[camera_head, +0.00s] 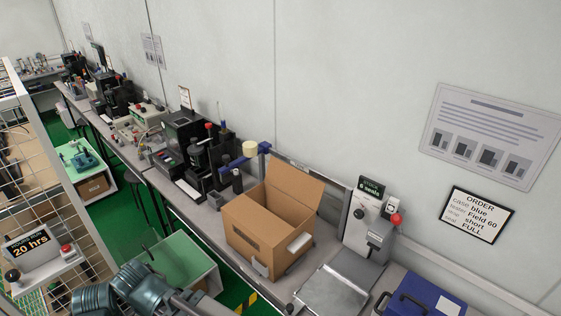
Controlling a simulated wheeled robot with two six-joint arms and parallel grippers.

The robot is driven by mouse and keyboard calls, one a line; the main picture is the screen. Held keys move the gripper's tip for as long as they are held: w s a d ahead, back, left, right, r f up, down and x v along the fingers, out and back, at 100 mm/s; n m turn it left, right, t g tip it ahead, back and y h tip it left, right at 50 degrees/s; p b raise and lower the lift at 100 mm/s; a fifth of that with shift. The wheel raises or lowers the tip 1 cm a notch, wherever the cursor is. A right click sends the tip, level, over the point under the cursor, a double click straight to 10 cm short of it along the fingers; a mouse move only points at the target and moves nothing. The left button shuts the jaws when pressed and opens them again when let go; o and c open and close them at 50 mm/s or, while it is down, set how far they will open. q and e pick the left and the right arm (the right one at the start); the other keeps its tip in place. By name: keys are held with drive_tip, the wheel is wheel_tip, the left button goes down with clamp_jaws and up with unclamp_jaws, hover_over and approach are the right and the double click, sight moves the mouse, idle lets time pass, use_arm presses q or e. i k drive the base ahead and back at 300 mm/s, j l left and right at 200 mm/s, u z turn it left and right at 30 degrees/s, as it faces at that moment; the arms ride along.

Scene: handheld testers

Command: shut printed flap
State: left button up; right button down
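An open brown cardboard box (262,238) stands on the bench near the middle of the head view. One flap (295,188) stands up at its back right, and its visible face is plain brown; I cannot tell which flap is the printed one. A dark patch (244,237) marks the box's front left side, and a white piece (299,242) is on its right side. The box's inside is partly hidden. Links of my arm show at the bottom left, well apart from the box. Neither gripper can be made out.
A grey metal plate (332,291) lies right of the box, before a sealing device with a red knob (371,222). A blue case (425,297) is at bottom right. Black testers (185,137) and a blue clamp stand (250,160) line the bench leftward. An order sign (477,214) hangs on the wall.

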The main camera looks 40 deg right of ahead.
sight(306, 188)
drive_tip(key=z, duration=1.55)
